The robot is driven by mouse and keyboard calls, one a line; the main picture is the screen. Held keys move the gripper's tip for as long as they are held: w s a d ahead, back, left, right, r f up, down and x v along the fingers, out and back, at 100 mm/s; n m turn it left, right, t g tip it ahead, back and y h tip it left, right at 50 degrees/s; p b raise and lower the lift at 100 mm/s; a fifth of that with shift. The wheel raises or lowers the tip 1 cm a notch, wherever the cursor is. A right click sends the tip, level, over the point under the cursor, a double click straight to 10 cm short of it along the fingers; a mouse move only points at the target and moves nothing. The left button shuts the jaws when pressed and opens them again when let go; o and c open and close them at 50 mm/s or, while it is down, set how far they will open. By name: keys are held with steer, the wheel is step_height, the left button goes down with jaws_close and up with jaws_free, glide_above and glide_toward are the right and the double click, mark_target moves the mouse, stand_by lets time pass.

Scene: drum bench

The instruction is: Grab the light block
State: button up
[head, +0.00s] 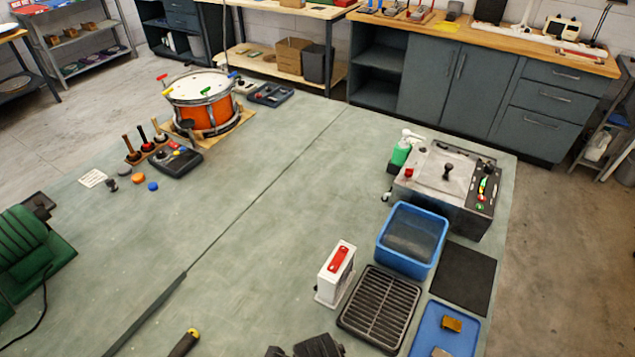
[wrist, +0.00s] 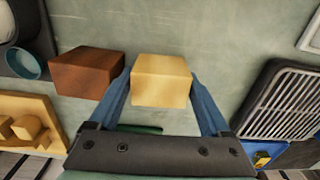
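The light block (wrist: 161,82) is pale yellow wood and sits in the middle of the wrist view, between the two blue fingers of my gripper (wrist: 162,76). One fingertip is at each side of it. The fingers look spread, with narrow gaps beside the block's lower part; contact at the tips is hard to judge. A reddish-brown block (wrist: 88,73) lies just left of the left finger. In the head view I make out neither block nor the gripper fingers.
In the wrist view, a wooden tray (wrist: 50,108) with small pieces and a teal-rimmed cup (wrist: 22,63) are at left. A dark rack (wrist: 283,100) is at right, also in the head view (head: 379,307). Beyond the blocks the bench (wrist: 205,25) is clear.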

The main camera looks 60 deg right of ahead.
steer(key=c, duration=1)
steer(key=shift+r, duration=0.1)
